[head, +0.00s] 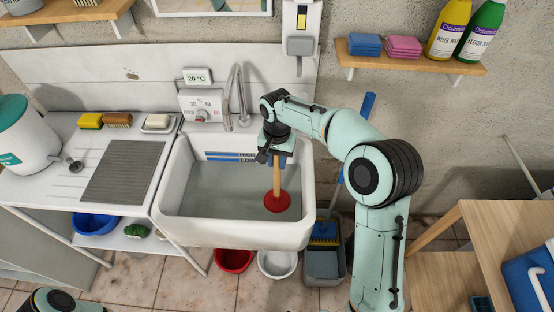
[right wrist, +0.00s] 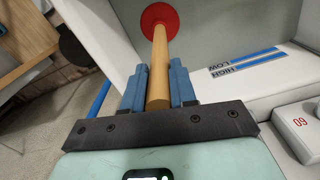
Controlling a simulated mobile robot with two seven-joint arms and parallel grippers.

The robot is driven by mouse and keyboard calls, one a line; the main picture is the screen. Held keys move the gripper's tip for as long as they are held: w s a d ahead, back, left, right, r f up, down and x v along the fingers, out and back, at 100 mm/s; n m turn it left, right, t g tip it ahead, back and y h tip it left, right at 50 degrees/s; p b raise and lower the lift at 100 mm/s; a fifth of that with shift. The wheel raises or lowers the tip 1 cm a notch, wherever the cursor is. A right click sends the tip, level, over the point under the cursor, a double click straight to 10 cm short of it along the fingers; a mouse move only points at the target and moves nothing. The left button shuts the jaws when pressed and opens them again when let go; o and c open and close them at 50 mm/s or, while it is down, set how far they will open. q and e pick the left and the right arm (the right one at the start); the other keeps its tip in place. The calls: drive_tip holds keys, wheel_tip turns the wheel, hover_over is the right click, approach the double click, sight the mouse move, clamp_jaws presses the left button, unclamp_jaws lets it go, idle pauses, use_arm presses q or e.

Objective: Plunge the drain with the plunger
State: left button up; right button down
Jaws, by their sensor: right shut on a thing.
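The plunger (head: 277,190) has a wooden handle and a red rubber cup. My right gripper (head: 277,158) is shut on the upper part of the handle and holds it upright, cup down, over the right half of the white sink (head: 235,232). The right wrist view shows the handle (right wrist: 159,70) between the two blue fingers (right wrist: 158,88), with the red cup at its far end. The cup is in the basin; I cannot tell whether it touches the bottom. The drain itself is not visible. My left gripper is not in view; only part of my left arm shows at the bottom left.
A tap (head: 240,95) and a control box (head: 203,105) stand behind the sink. A ribbed draining board (head: 124,172) lies to the left. Red and white bowls (head: 277,263) and a grey bin (head: 325,265) stand on the floor below. A wooden table (head: 500,225) is at right.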

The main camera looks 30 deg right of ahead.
drive_tip(key=shift+r, duration=0.45)
wheel_tip(320, 180, up, 10)
drive_tip(key=p, duration=0.5)
drive_tip(key=shift+w+r, duration=0.1)
drive_tip(key=shift+w, duration=0.05)
drive_tip(key=shift+r, duration=0.8)
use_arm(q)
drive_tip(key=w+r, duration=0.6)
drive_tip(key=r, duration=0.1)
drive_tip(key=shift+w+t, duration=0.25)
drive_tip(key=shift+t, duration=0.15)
use_arm(e)
wheel_tip(320, 180, up, 9)
drive_tip(key=shift+r, duration=0.2)
